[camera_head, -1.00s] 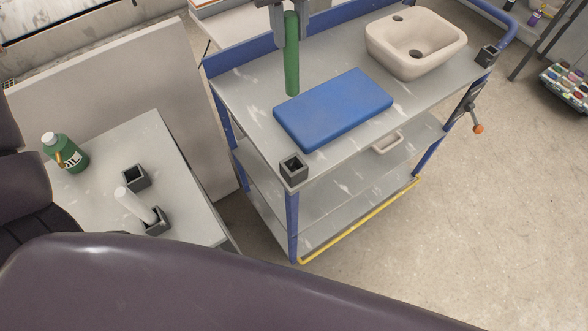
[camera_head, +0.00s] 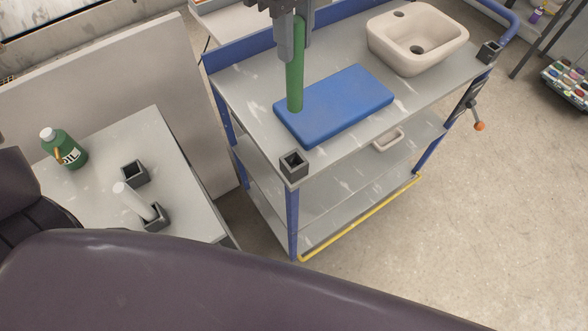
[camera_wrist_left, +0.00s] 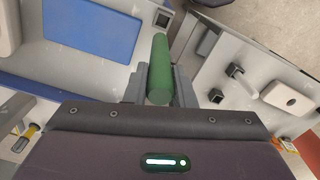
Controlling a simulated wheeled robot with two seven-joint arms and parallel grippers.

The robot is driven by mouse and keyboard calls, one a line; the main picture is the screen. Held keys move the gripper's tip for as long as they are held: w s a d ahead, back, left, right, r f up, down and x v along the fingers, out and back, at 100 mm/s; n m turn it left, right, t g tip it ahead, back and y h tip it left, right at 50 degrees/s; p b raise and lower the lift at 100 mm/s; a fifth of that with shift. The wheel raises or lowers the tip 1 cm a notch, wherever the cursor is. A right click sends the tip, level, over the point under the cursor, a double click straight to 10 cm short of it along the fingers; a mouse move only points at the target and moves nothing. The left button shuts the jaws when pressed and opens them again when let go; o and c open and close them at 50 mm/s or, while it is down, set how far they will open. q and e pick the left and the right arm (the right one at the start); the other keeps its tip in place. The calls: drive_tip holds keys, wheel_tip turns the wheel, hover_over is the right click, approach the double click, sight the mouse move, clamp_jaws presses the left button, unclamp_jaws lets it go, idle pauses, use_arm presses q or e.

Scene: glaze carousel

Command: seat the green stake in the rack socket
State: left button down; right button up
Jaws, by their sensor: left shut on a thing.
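My left gripper (camera_head: 294,44) is shut on the green stake (camera_head: 295,85) and holds it upright over the cart, by the left end of the blue mat. The stake also shows between the fingers in the left wrist view (camera_wrist_left: 160,70). On the grey side table at the left stand two dark square sockets. The back one (camera_head: 135,174) is empty. The front one (camera_head: 155,222) holds a tilted white stake (camera_head: 134,201). A similar empty dark socket (camera_head: 293,166) sits on the cart's near corner. I cannot tell which is the rack socket. My right gripper is not in view.
The blue mat (camera_head: 345,103) lies on the cart top (camera_head: 245,95), with a beige basin (camera_head: 417,38) behind it. Another dark socket (camera_head: 489,52) is at the cart's right corner. A green oil bottle (camera_head: 64,149) stands on the side table. A gap separates table and cart.

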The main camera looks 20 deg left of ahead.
sight(294, 112)
use_arm(q)
drive_tip(key=f+m, duration=0.1)
drive_tip(key=f, duration=0.4)
drive_tip(key=f+m+b, duration=0.1)
drive_tip(key=f, duration=0.4)
drive_tip(key=f+m+b, duration=0.1)
drive_tip(key=f, duration=0.4)
drive_tip(key=shift+s, duration=0.4)
wheel_tip(294, 112, down, 5)
drive_tip(key=shift+r+b, duration=0.1)
drive_tip(key=shift+b, duration=0.2)
